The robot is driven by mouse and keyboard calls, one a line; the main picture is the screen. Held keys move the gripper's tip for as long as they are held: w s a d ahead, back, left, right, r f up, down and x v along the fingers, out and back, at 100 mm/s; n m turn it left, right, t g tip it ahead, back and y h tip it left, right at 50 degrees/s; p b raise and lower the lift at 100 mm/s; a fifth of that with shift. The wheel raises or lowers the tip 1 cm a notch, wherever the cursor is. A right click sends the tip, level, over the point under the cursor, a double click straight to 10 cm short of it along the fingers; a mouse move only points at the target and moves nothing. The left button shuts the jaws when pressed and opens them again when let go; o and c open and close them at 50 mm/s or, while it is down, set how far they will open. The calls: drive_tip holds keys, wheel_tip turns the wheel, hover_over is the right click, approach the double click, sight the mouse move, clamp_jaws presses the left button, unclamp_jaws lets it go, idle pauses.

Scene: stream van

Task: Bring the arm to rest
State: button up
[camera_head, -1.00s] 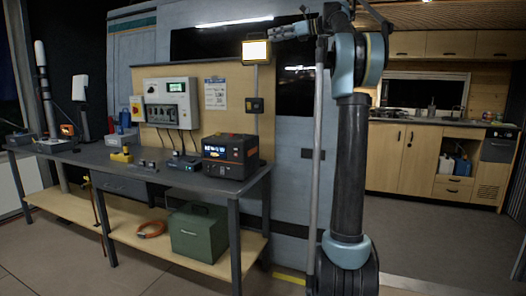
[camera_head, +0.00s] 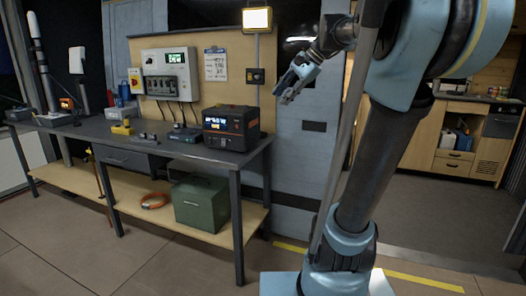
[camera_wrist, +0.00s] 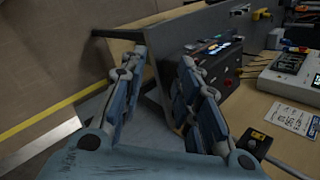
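My gripper (camera_head: 291,83) hangs at the end of my bent arm, in the air to the right of the workbench, in front of the grey-blue van wall. In the wrist view my gripper (camera_wrist: 160,72) shows its two fingers spread apart with nothing between them. Past the fingers lie the end of the workbench and the floor. My arm rises from my base at the lower right of the head view and bends over at the top, partly cut off by the frame.
The workbench (camera_head: 93,131) carries a black power unit (camera_head: 231,128) with an orange trim, and a green box (camera_head: 200,201) stands on its lower shelf. A lit lamp (camera_head: 257,19) and a control box (camera_head: 170,75) are on the board behind. The floor (camera_head: 150,262) in front is clear.

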drive_tip(key=s+d+f+n+h, duration=0.2)
drive_tip(key=s+f, duration=0.5)
drive_tip(key=f, duration=0.4)
drive_tip(key=s+d+f+n+h, duration=0.2)
drive_tip(key=s+d+f+n, duration=0.2)
drive_tip(key=s+f, duration=0.4)
drive_tip(key=s+d+f+n+h, duration=0.3)
drive_tip(key=s+d+f, duration=0.2)
drive_tip(key=f, duration=1.1)
drive_tip(key=s, duration=0.3)
drive_tip(key=shift+s+d+f+n+g, duration=0.2)
drive_tip(key=shift+d+n+g, duration=0.1)
drive_tip(key=shift+n+g, duration=0.1)
drive_tip(key=shift+w+f, duration=0.2)
drive_tip(key=shift+w, duration=0.25)
drive_tip(key=shift+s, duration=0.1)
